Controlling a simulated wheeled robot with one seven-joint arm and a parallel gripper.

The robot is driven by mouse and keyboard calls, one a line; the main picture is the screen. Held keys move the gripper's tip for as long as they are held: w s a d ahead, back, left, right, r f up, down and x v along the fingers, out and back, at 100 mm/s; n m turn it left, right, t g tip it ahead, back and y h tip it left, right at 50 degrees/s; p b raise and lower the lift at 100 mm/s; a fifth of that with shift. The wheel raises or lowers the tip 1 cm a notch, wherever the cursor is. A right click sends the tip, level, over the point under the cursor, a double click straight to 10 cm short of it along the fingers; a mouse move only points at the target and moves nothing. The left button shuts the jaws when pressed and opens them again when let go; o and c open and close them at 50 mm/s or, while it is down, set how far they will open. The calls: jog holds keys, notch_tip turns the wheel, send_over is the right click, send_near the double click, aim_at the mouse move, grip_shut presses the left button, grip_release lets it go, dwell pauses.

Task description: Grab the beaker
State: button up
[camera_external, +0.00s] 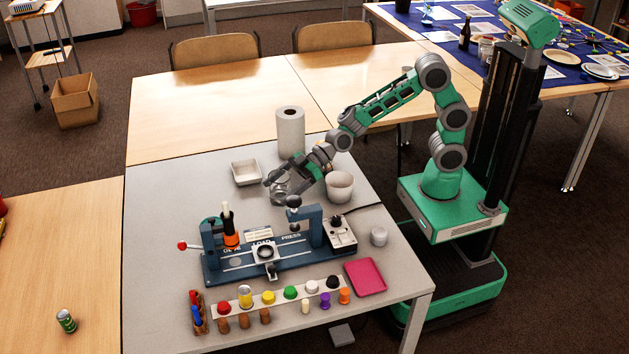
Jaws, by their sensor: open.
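A small clear glass vessel (279,189), which looks like the beaker, stands on the grey table behind the blue press. My gripper (277,178) is open and reaches down to it from the upper right. The fingers are at or just over the vessel's rim and hide part of it. I cannot tell from this view whether they touch it or stand around it.
A paper towel roll (290,132) stands close behind, a white square dish (246,173) to the left, and a white pot (339,186) to the right.

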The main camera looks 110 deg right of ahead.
jog(key=shift+w+f, duration=0.1)
jog(key=shift+w, duration=0.25)
jog(key=c, duration=1.7)
